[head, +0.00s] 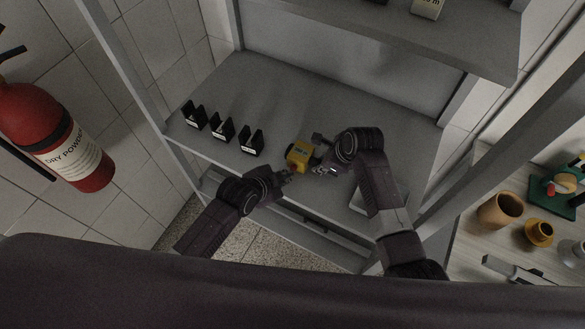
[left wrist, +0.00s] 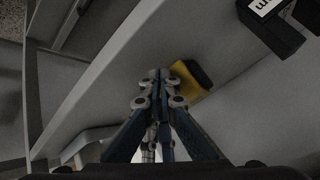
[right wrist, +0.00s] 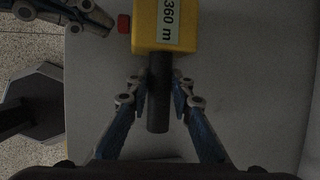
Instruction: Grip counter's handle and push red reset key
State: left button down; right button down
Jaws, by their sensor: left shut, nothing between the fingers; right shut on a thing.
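The yellow counter (head: 299,155) is above the grey shelf near its front edge. In the right wrist view its label reads "360 m" and a red reset key (right wrist: 124,23) sticks out of its left side. My right gripper (right wrist: 160,88) is shut on the counter's black handle (right wrist: 158,115). My left gripper (head: 286,174) is shut and empty, just left of the counter in the head view. In the right wrist view its fingertips are close beside the red key, seemingly apart from it. In the left wrist view the counter (left wrist: 186,75) is partly behind the fingers, and the key is hidden.
Several black label holders (head: 222,132) stand in a row on the shelf (head: 270,85) left of the counter. A red fire extinguisher (head: 55,135) is at the far left. A side table (head: 475,250) with pots stands at the right. The shelf behind the counter is clear.

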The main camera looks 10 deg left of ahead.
pick_arm(q)
jog(key=shift+w+d, duration=0.25)
jog(key=shift+w, duration=0.3)
pick_arm(e)
jog(key=shift+a, duration=0.1)
dwell(0.7)
pick_arm(q)
jog(key=shift+s, duration=0.1)
jog(key=shift+s+a, duration=0.2)
jog(key=shift+s, duration=0.25)
jog(key=shift+s+a, duration=0.2)
jog(key=shift+s, duration=0.25)
jog(key=shift+s+a, duration=0.35)
jog(key=shift+s, duration=0.4)
jog(key=shift+s+a, duration=0.3)
jog(key=shift+s, duration=0.5)
jog(key=shift+s+a, duration=0.35)
jog(key=shift+s, duration=0.4)
pick_arm(e)
jog(key=c, duration=1.8)
grip_release()
jog(key=shift+r, duration=0.1)
jog(key=shift+o, duration=0.9)
